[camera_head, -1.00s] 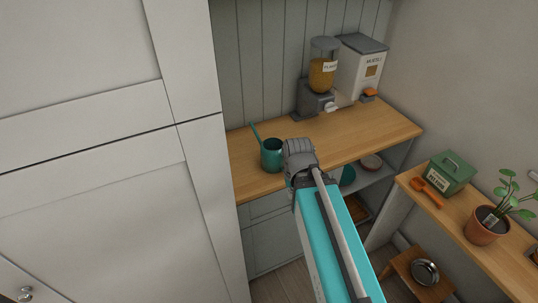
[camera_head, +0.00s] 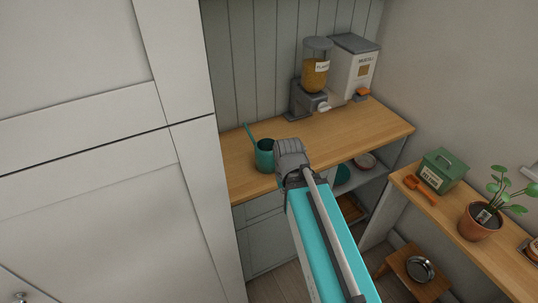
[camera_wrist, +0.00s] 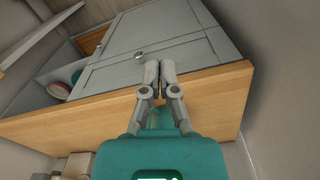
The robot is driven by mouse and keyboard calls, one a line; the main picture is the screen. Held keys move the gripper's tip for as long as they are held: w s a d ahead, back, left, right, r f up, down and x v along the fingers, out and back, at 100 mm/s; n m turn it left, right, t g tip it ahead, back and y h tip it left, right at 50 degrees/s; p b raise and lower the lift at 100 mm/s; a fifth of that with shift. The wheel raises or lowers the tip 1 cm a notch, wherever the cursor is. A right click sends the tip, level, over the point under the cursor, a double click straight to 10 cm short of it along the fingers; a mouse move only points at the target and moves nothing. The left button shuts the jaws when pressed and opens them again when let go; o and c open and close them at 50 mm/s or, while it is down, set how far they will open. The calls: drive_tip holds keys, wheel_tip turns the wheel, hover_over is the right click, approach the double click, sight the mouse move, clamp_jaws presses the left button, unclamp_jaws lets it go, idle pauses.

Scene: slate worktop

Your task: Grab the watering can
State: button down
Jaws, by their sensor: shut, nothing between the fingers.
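The watering can (camera_head: 264,157) is teal, with a long spout rising to the left. It stands upright on the wooden worktop near its left front edge. My gripper (camera_wrist: 160,66) is shut and empty in the wrist view, its two grey fingers together in front of the worktop edge and the cupboard door. In the head view my arm's grey end is just right of the can, and the fingers are hidden there. I cannot tell whether it touches the can. The can's handle is not visible.
A flakes dispenser (camera_head: 314,75) and a muesli dispenser (camera_head: 354,65) stand at the back of the worktop (camera_head: 350,130). A tall white cabinet (camera_head: 90,200) closes in the left side. At right, a lower shelf holds a green tin (camera_head: 441,170), an orange scoop (camera_head: 420,188) and a potted plant (camera_head: 481,220).

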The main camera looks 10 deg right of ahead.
drive_tip(key=c, duration=1)
unclamp_jaws()
drive_tip(key=o, duration=0.4)
drive_tip(key=shift+w+f+m+h, duration=0.1)
drive_tip(key=shift+w+m+h, duration=0.2)
drive_tip(key=shift+w, duration=0.05)
drive_tip(key=w+a+r+m+t+h+b, duration=0.1)
drive_tip(key=w+a+m+t+h, duration=0.1)
drive_tip(key=w+m+t+h, duration=0.1)
drive_tip(key=w+a+r+m+t+h+b, duration=0.1)
drive_tip(key=w+m+t+h+b, duration=0.1)
drive_tip(key=w+m, duration=0.4)
drive_tip(key=shift+w+a+r+t+h, duration=0.25)
drive_tip(key=shift+w+a+t+h, duration=0.15)
drive_tip(key=shift+w+h, duration=0.25)
drive_tip(key=shift+f, duration=0.1)
